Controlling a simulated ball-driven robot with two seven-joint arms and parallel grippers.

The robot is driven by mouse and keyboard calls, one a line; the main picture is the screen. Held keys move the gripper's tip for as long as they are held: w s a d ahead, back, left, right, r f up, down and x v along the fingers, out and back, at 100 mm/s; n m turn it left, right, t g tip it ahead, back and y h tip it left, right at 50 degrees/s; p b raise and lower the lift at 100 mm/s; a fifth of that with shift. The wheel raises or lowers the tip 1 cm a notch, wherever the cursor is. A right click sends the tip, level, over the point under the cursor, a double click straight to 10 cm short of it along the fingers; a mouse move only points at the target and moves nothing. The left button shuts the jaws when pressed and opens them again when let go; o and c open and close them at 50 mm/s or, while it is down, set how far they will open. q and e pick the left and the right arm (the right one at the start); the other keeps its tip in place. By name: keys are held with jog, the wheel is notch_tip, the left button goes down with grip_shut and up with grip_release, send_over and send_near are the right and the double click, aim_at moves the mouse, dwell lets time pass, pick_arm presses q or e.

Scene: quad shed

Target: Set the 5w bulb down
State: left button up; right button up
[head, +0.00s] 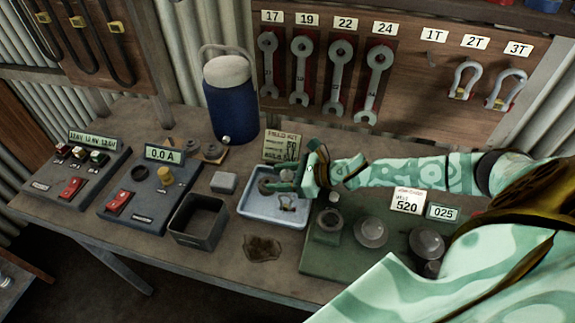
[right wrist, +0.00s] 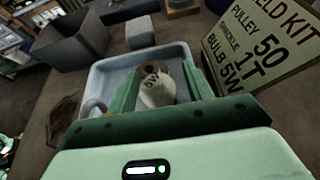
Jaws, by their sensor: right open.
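The 5w bulb (right wrist: 157,92), a pale piece marked "5W" with a dark round end, is between my right gripper's fingers in the right wrist view. It is in or just over the light blue tray (right wrist: 102,78); contact with the tray floor is hard to tell. My right gripper (right wrist: 160,90) is open, with a finger on each side of the bulb. In the head view my right gripper (head: 285,184) is over the tray's (head: 262,217) back right part and hides the bulb. My left gripper is not in view.
A field kit card (head: 282,148) stands behind the tray. A dark open bin (head: 199,221) and a small grey box (head: 224,182) are to its left. A green scale unit (head: 325,262) is at its right. A shackle (head: 287,207) lies in the tray. A blue jug (head: 231,105) stands behind.

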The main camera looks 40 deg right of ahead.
jog(key=shift+s+d+r, duration=0.1)
jog(key=shift+s, duration=0.1)
jog(key=p+v, duration=0.2)
jog(key=v, duration=0.9)
jog(key=shift+s+d+r, duration=0.15)
jog(key=shift+d+r, duration=0.05)
jog(key=shift+r, duration=0.1)
